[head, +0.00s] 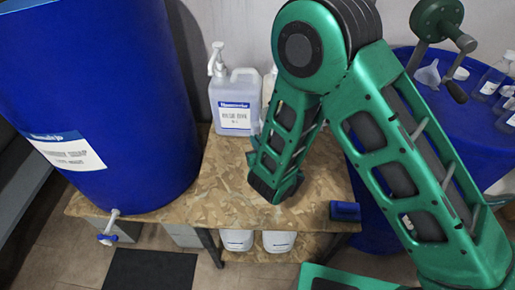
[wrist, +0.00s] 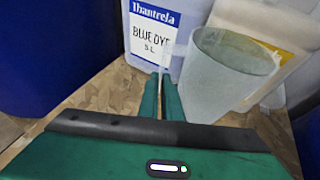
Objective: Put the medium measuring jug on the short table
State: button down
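In the wrist view a translucent grey measuring jug (wrist: 228,68) stands close, right of my fingers, its round mouth facing up. Whether it is the medium one I cannot tell by size. My gripper (wrist: 161,98) has its two green fingers close together around a thin pale strip, which looks like the jug's handle seen edge-on. The join between strip and jug is unclear.
A white dye container (head: 236,100) with a pump stands at the table's back; its label shows in the wrist view (wrist: 153,34). A large blue drum (head: 95,90) is left, another blue drum (head: 400,62) right with bottles (head: 489,80) and a funnel (head: 428,74).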

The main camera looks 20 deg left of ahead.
jog(key=shift+f, duration=1.8)
jog(key=c, duration=1.9)
grip_release()
jog(key=shift+f, duration=0.1)
jog(key=shift+c, duration=0.2)
jog(key=v, duration=1.2)
